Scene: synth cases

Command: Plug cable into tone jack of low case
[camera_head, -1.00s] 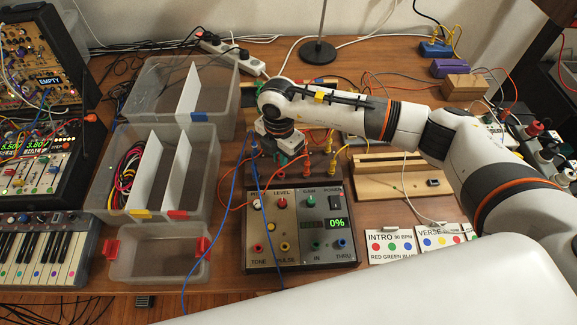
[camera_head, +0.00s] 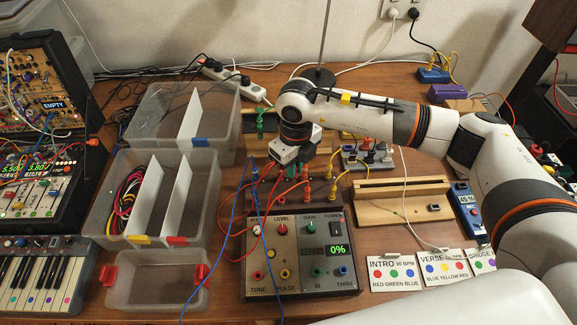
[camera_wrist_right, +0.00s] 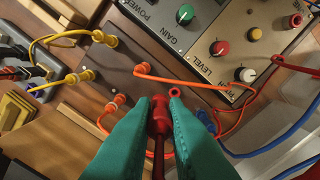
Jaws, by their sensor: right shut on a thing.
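The low case (camera_head: 300,265) is a box with a grey panel, a 0% display, knobs and a front row of jacks marked TONE, PULSE, IN and THRU. Its red tone jack (camera_head: 258,275) is at the front left and looks empty. My right gripper (camera_head: 293,172) is just behind the case. In the right wrist view its teal fingers (camera_wrist_right: 158,115) are shut on a red cable plug (camera_wrist_right: 158,112), with a dark red cable running down between them. The case panel (camera_wrist_right: 200,48) lies beyond the fingertips there. My left gripper is not in view.
Orange cables (camera_wrist_right: 185,82) and a blue cable (camera_head: 235,220) run beside and over the case's left side. Clear bins (camera_head: 155,285) stand left. A wooden stand (camera_head: 400,210) and song cards (camera_head: 393,270) are at the right. Yellow plugs (camera_wrist_right: 75,78) sit behind the case.

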